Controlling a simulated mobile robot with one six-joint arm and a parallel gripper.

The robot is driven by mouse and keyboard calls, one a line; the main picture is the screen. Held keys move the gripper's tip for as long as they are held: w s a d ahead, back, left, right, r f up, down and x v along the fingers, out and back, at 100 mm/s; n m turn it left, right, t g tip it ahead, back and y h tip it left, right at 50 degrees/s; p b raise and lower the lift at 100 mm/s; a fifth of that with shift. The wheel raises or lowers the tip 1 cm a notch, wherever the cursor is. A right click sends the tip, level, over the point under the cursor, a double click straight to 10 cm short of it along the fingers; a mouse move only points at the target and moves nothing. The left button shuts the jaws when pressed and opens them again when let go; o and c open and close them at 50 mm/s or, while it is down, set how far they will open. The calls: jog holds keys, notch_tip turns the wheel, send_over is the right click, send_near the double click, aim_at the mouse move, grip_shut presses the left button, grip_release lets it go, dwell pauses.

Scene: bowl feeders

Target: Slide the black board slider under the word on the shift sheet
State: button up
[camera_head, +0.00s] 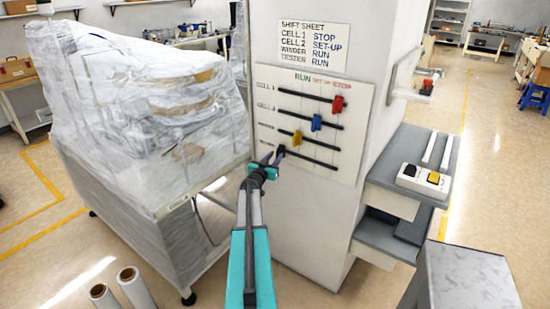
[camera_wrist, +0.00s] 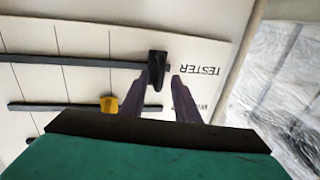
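The shift sheet (camera_head: 313,45) above reads RUN for TESTER. My gripper (camera_head: 273,158) is at the black slider, in front of the board. In the wrist view the black slider (camera_wrist: 156,63) shows at the fingertips of my open gripper (camera_wrist: 163,78). It lies close to the left finger, with a gap to the right finger; contact is unclear.
A yellow slider (camera_head: 297,138), a blue slider (camera_head: 316,123) and a red slider (camera_head: 338,104) are on the rails above. A plastic-wrapped machine (camera_head: 150,110) stands left of the column. A grey shelf with a switch box (camera_head: 424,180) juts out at right.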

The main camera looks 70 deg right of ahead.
grip_shut()
jog(key=shift+a, duration=0.1)
dwell(0.3)
